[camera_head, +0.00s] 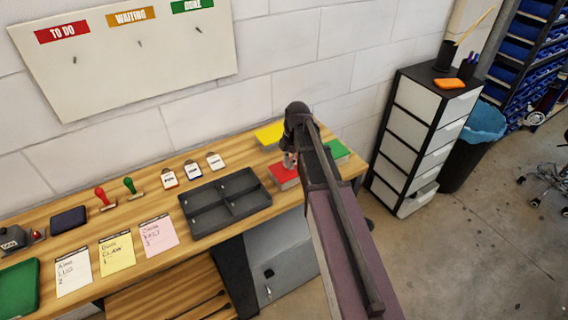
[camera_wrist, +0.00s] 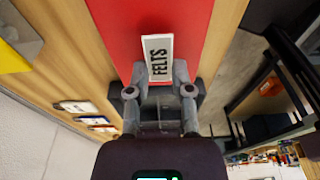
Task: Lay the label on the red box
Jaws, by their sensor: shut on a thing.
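The label (camera_wrist: 158,57) is a small white card with a grey edge, reading "FELTS", in the wrist view. My gripper (camera_wrist: 160,82) is shut on its near end. The red box (camera_wrist: 130,38) lies behind the label in the wrist view, and the label appears over its red top; I cannot tell if they touch. In the head view the red box (camera_head: 284,176) sits on the bench, with my gripper (camera_head: 289,163) right at it and my arm covering its right side.
A yellow box (camera_head: 268,134) and a green box (camera_head: 338,150) stand near the red one. A dark divided tray (camera_head: 226,218) lies to the left. Several small tags (camera_head: 193,169) and a green stamp (camera_head: 131,187) stand behind it. A drawer unit (camera_head: 417,137) stands right of the bench.

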